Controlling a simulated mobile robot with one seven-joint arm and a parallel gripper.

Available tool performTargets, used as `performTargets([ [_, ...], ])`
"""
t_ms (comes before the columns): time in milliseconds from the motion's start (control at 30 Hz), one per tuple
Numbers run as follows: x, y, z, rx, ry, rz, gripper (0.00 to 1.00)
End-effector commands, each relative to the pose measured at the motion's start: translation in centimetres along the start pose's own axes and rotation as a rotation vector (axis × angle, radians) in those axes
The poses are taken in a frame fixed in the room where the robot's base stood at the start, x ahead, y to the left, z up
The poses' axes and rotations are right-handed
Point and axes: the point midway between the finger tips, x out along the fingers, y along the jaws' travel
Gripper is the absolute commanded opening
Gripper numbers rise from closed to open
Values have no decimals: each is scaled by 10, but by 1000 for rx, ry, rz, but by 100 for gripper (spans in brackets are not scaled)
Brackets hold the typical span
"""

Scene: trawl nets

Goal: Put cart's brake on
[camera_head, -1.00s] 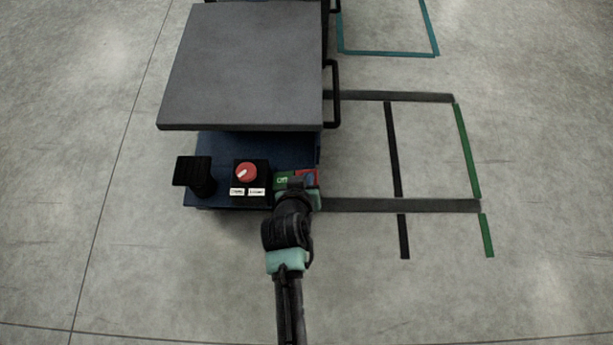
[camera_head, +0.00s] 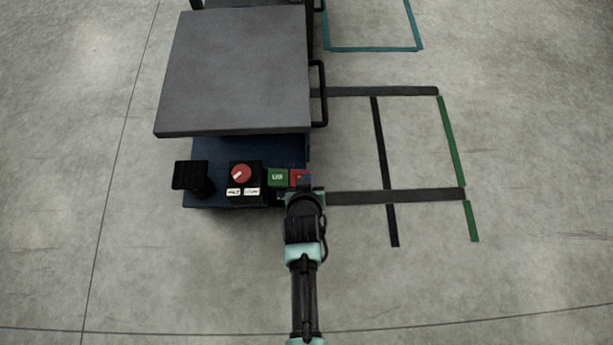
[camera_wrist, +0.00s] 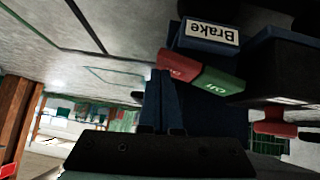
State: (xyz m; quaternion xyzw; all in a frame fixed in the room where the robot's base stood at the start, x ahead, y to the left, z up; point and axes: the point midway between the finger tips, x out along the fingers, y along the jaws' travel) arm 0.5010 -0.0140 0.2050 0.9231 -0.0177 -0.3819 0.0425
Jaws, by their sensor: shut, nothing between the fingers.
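The cart has a grey top (camera_head: 235,70) and a dark blue base (camera_head: 215,150). A rocker switch with a green half (camera_head: 278,177) and a red half (camera_head: 297,176) sits at its front right corner. In the wrist view, a white "Brake" label (camera_wrist: 212,32) is on a blue block beside the green half (camera_wrist: 218,82) and red half (camera_wrist: 178,65); their small lettering is hard to read. My gripper (camera_head: 304,184) is shut and empty at the red end of the switch, partly covering it. I cannot tell whether it touches.
A red knob (camera_head: 241,174) on a black box stands left of the switch, with a black pedal-like part (camera_head: 190,176) farther left. A black handle (camera_head: 321,95) sticks out from the cart's right side. Another cart stands behind. Floor to the right is clear apart from tape lines.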

Motion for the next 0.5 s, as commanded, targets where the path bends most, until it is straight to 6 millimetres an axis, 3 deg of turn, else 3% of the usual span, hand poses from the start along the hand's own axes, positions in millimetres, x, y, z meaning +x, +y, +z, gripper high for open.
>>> performTargets([
  [267,-11,2,-14,0,0,0,0],
  [467,-30,6,-40,0,1,0,0],
  [500,-38,8,-37,1,-3,0,0],
])
